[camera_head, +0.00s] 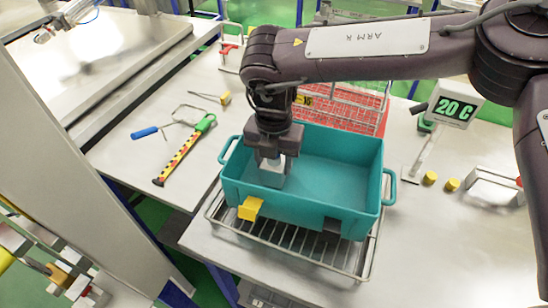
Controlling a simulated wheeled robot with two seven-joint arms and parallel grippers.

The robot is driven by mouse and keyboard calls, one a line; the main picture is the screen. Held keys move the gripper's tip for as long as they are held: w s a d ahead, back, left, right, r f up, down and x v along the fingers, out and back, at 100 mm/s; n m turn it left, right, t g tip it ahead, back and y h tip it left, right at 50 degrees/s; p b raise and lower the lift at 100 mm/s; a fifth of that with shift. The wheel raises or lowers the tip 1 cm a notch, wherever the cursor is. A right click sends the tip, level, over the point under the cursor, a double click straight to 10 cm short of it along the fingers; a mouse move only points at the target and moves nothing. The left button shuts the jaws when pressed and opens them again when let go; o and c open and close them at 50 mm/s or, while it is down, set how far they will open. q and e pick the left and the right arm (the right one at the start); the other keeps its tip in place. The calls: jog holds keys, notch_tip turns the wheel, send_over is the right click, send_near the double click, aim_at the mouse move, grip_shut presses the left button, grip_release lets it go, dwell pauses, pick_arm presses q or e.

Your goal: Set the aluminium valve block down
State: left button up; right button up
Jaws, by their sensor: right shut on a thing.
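My right gripper (270,158) reaches down from above into the left part of a teal crate (310,218). It is shut on a light grey block, the aluminium valve block (271,178), low inside the crate. Whether the block touches the crate floor I cannot tell. The crate stands on a wire rack (290,257) and its floor right of the block looks bare. My left gripper does not show clearly enough to be placed.
A red wire basket (345,112) stands behind the crate. A display reading 20 C (457,108) and two yellow cylinders (430,178) are to the right. A yellow and black tool (184,152) and a blue-handled tool (145,132) lie left. The front right tabletop is clear.

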jog(key=o, duration=1.4)
notch_tip(320, 180, up, 11)
jog(key=shift+f+b, duration=0.1)
jog(key=shift+b, duration=1)
jog(key=shift+r, duration=0.65)
jog(key=shift+s+f, duration=0.1)
